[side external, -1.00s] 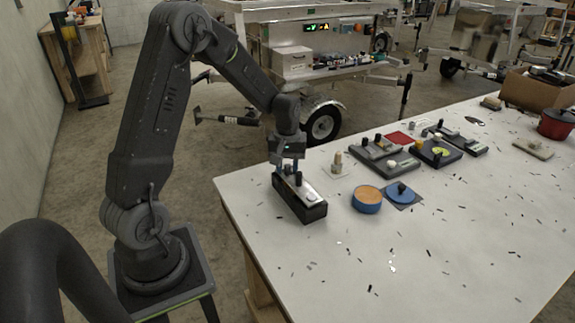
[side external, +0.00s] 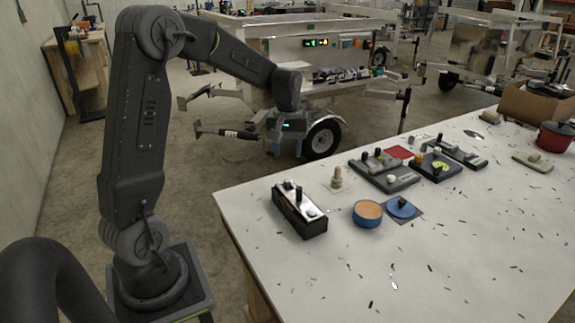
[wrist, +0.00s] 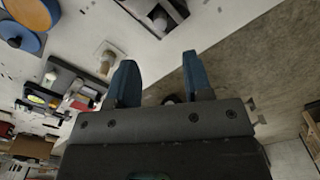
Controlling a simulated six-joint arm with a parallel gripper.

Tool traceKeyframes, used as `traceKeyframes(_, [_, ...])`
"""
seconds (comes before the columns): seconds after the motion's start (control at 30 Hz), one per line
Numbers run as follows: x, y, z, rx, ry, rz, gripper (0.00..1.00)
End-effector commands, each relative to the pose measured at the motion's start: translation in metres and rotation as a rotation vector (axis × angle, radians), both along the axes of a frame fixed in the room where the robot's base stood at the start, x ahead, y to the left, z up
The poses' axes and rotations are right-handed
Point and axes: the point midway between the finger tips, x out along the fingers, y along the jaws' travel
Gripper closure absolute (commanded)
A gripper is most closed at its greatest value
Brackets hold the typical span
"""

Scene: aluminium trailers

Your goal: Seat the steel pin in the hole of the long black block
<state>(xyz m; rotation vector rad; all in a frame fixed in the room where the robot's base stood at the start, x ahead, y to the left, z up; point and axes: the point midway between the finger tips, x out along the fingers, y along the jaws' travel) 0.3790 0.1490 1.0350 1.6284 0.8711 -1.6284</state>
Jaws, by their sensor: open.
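The long black block (side external: 305,227) lies near the table's left edge, with a bright metal top. Dark upright posts (side external: 298,194) stand on it, and a small pale round piece shows near its front end. I cannot tell whether one of these is the steel pin or whether it is seated. My gripper (side external: 287,149) is raised above and behind the block, clear of it, just beyond the table edge. In the wrist view my gripper's blue fingers (wrist: 158,62) are apart with nothing between them. Part of the block (wrist: 178,12) shows at that view's top edge.
A tan stepped post (side external: 336,179) on a pale plate stands right of the block. A blue round container (side external: 367,218) and a blue disc (side external: 402,207) lie further right. Several fixtures (side external: 384,177) and a red pot (side external: 556,137) stand beyond. The table's front is mostly clear.

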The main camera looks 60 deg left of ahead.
Motion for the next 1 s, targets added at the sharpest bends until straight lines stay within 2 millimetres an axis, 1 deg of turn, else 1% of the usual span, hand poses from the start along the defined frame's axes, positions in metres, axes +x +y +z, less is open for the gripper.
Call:
traceKeyframes(0.03, [0.001, 0.0, 0.007, 0.001, -0.003, 0.0, 0.54])
traceKeyframes(0.17, [0.0, 0.0, 0.018, 0.001, -0.002, -0.002, 0.54])
traceKeyframes(0.23, [-0.001, -0.005, 0.024, 0.004, -0.008, -0.016, 0.54])
traceKeyframes(0.27, [-0.003, -0.009, 0.028, 0.008, -0.015, -0.03, 0.54])
traceKeyframes(0.37, [-0.012, -0.033, 0.045, 0.029, -0.055, -0.115, 0.54])
traceKeyframes(0.47, [-0.033, -0.07, 0.067, 0.062, -0.117, -0.254, 0.54])
traceKeyframes(0.5, [-0.043, -0.086, 0.074, 0.077, -0.147, -0.318, 0.54])
traceKeyframes(0.53, [-0.052, -0.098, 0.08, 0.088, -0.168, -0.366, 0.54])
traceKeyframes(0.6, [-0.073, -0.122, 0.089, 0.116, -0.219, -0.478, 0.54])
traceKeyframes(0.7, [-0.105, -0.152, 0.095, 0.154, -0.29, -0.633, 0.54])
traceKeyframes(0.8, [-0.134, -0.174, 0.096, 0.187, -0.355, -0.767, 0.54])
traceKeyframes(0.9, [-0.156, -0.187, 0.093, 0.214, -0.403, -0.867, 0.54])
traceKeyframes(1.0, [-0.17, -0.195, 0.09, 0.232, -0.436, -0.931, 0.54])
